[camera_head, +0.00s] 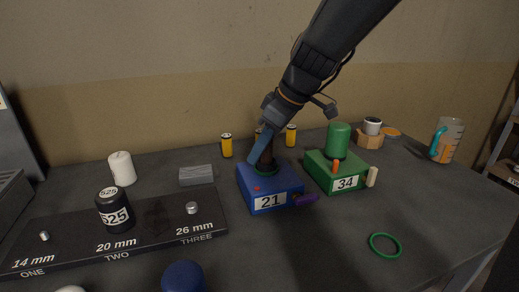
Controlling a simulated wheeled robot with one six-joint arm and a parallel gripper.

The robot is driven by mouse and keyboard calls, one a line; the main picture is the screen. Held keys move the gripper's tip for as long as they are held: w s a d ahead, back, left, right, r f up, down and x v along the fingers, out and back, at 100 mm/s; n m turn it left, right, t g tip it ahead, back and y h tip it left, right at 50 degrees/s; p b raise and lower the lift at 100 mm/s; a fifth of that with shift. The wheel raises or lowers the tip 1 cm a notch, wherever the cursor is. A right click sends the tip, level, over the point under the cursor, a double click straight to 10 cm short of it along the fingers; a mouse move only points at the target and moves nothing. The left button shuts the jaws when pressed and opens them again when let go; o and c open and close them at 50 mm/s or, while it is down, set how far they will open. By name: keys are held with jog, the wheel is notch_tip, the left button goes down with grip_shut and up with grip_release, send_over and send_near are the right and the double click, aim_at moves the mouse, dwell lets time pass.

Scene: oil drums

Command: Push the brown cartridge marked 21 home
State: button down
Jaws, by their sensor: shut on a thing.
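The blue base marked 21 (269,203) stands at the centre of the table, with a purple handle (306,199) at its right side and a small red spot on top. A dark brown cartridge (267,160) stands upright on this base, with a green ring (264,172) around its foot. No number shows on the cartridge, and how deep it sits cannot be told. My gripper (264,148) reaches down from the upper right and is shut on the cartridge. A blue finger covers its left side, and my gripper hides much of its upper part.
Just right is the green base marked 34 (344,184) with a green cartridge (338,141). Yellow cans (226,146) stand behind. A black rack (165,222) with a 525 cylinder (114,210) lies left. A loose green ring (385,245) lies front right, with clear table around it.

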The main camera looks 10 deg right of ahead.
aim_at(264, 160)
jog(key=shift+s+d+f, duration=0.15)
jog(key=shift+s+f, duration=0.15)
jog(key=shift+f, duration=0.35)
jog(key=shift+s+d+f, duration=0.15)
jog(key=shift+s+f, duration=0.1)
jog(key=shift+f, duration=0.4)
jog(key=c, duration=1.7)
grip_release()
jog(key=o, duration=0.3)
jog(key=shift+w+d+f, duration=0.1)
jog(key=shift+w, duration=0.05)
jog(key=shift+o, duration=0.2)
jog(key=shift+g, duration=0.3)
jog(key=v, duration=0.8)
jog(key=shift+a+r+b, duration=0.25)
jog(key=shift+r+b, duration=0.1)
jog(key=shift+r, duration=0.05)
